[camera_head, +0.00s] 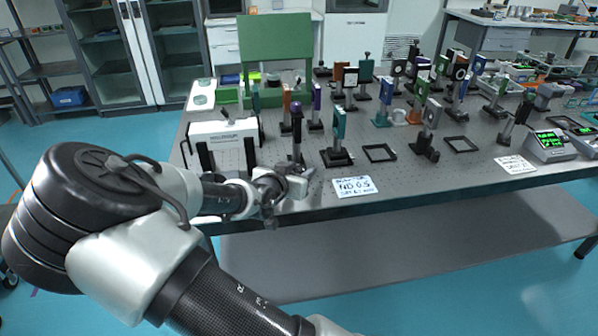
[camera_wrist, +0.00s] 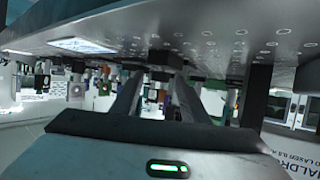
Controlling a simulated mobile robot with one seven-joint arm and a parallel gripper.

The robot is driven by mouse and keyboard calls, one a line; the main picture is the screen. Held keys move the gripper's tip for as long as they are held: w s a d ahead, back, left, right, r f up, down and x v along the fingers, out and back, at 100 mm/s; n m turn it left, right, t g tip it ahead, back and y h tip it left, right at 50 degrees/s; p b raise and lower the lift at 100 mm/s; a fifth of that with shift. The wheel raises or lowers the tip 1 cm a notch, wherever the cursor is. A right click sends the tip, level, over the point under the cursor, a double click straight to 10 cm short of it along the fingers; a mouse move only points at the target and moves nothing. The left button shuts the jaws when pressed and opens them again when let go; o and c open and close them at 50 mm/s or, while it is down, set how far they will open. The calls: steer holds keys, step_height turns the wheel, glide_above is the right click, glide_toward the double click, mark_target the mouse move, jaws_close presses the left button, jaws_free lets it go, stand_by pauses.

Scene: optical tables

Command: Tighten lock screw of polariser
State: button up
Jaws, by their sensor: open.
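Several optic mounts stand on the optical table (camera_head: 400,186); I cannot tell for certain which is the polariser, and no lock screw can be made out. A dark post mount with a purple top (camera_head: 297,122) stands nearest my gripper (camera_head: 292,186), with a teal plate mount (camera_head: 339,124) to its right. My gripper is at the table's front edge, just in front of the purple-topped mount. In the wrist view, which is upside down, my gripper (camera_wrist: 156,88) has its two fingers apart. A dark mount base (camera_wrist: 161,61) shows between and beyond them; no contact is visible.
A white box-like unit (camera_head: 222,142) stands left of my gripper. Black square frames (camera_head: 380,153) lie flat farther right. A green panel (camera_head: 275,45) rises behind.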

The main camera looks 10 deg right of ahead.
steer(key=shift+c, duration=0.2)
jaws_close()
